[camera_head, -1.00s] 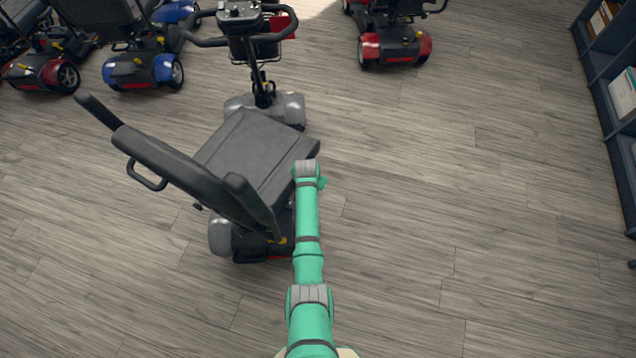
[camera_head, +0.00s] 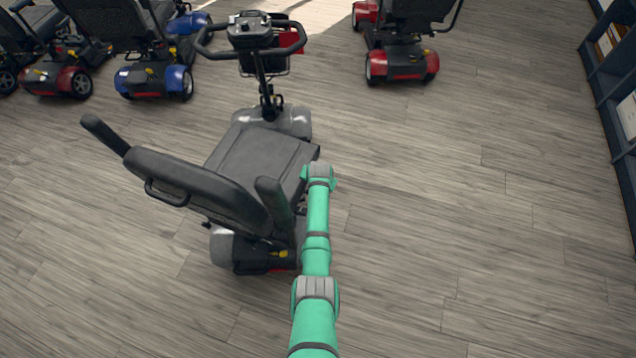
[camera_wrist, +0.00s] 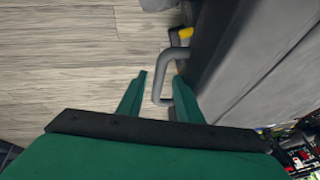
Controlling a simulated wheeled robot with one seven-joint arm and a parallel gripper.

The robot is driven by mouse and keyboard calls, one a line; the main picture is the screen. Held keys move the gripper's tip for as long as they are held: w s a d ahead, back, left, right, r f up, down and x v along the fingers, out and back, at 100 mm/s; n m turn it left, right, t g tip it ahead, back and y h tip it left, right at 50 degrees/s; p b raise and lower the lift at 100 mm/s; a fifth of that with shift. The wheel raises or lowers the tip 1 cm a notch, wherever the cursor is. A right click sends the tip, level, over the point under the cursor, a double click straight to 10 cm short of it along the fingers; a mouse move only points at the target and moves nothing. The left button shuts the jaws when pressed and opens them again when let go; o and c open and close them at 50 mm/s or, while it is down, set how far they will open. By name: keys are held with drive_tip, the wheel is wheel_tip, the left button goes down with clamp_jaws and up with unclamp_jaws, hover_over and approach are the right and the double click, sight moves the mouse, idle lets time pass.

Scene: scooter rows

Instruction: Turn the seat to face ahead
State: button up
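The dark grey scooter's seat (camera_head: 262,158) has its backrest (camera_head: 195,187) at the lower left. It faces up and somewhat right of the handlebar column (camera_head: 262,85), so it is turned a little off the scooter's line. My arm reaches along the seat's right side; in the head view the fingers are hidden past its end. In the wrist view my gripper (camera_wrist: 160,76) has its two green fingers apart, with a bent grey bar (camera_wrist: 163,88) between them, close to the right finger. The seat's grey side (camera_wrist: 255,60) fills the right. Contact with the bar is unclear.
Several other scooters stand behind: a blue one (camera_head: 155,78) and a red one (camera_head: 65,80) at upper left, another red one (camera_head: 402,65) at upper centre. A dark shelf (camera_head: 610,85) lines the right edge. The wood floor (camera_head: 470,220) on the right is clear.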

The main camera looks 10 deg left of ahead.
drive_tip(key=shift+r, duration=0.15)
drive_tip(key=v, duration=1)
drive_tip(key=shift+s+r, duration=0.2)
